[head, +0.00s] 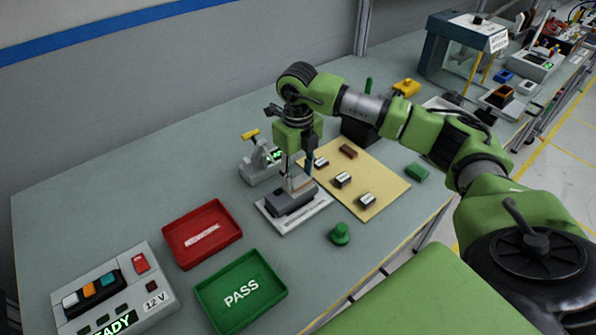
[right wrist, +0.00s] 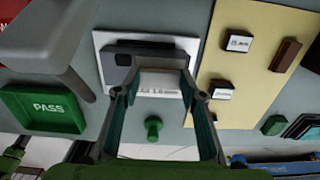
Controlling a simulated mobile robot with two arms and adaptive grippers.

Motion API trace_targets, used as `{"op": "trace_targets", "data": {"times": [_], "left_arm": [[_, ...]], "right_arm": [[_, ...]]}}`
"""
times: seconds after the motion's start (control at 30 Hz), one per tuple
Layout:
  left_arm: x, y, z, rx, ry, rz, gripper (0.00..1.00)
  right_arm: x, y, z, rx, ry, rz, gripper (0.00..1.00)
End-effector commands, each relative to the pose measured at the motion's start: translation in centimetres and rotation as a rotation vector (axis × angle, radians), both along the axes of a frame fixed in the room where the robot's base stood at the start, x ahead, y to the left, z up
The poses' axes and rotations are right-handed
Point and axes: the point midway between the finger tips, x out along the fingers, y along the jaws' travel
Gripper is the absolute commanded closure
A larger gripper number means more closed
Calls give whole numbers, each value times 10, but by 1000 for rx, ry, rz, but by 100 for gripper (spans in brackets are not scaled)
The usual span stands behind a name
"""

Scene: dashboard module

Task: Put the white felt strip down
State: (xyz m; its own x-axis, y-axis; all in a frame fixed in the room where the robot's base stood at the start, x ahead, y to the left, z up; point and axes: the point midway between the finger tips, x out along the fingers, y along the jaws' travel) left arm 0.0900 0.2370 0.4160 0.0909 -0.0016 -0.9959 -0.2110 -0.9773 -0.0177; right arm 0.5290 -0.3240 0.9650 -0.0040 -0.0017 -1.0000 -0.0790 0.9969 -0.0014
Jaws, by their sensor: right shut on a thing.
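My right gripper (head: 292,178) points down over the dark grey module (head: 291,200) on its white base plate (head: 270,226). In the right wrist view its two fingers (right wrist: 162,92) are shut on a pale strip (right wrist: 161,82), which seems to be the white felt strip. The strip spans between the fingertips, over or against the module's near side; I cannot tell whether it touches. In the head view the fingers mostly hide the strip. My left gripper is not in view.
A tan mat (head: 380,188) with several small parts lies right of the module. A green knob (head: 340,234) stands in front. A red tray (head: 203,255) and a green PASS tray (head: 262,310) lie to the left. A clamp (head: 258,158) stands close behind the module.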

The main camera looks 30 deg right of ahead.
Motion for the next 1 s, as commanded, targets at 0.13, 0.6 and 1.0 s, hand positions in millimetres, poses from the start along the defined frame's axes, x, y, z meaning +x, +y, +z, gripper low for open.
{"op": "trace_targets", "data": {"times": [0.13,0.6,1.0], "left_arm": [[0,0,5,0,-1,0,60],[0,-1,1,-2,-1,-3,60],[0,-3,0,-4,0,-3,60]], "right_arm": [[0,0,-7,-1,-1,0,72],[0,0,-10,0,-1,0,45],[1,0,0,1,-5,0,45]]}}
